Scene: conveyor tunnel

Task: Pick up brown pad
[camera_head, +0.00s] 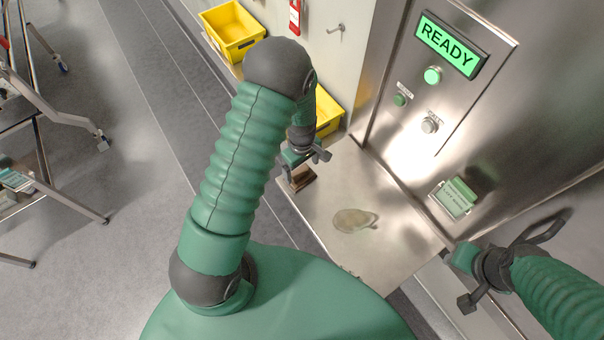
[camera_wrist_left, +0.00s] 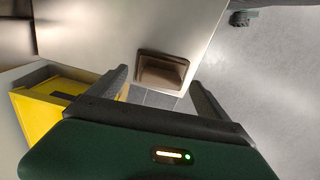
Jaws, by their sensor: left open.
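The brown pad (camera_head: 302,179) is a small dark-brown block at the left edge of a metal shelf (camera_head: 318,205). In the left wrist view the pad (camera_wrist_left: 162,72) looks like a rectangular block with a raised rim, at the shelf's edge. My left gripper (camera_head: 305,162) is open just above the pad. In the wrist view its two fingers stand either side of the pad, and no contact shows. My right gripper (camera_head: 462,281) is at the shelf's right corner, away from the pad; its jaw opening is unclear.
Yellow bins (camera_head: 233,31) stand at the back. A metal panel with a READY display (camera_head: 450,44) and buttons rises behind the shelf. A cart (camera_head: 45,130) stands at left; the floor between is clear.

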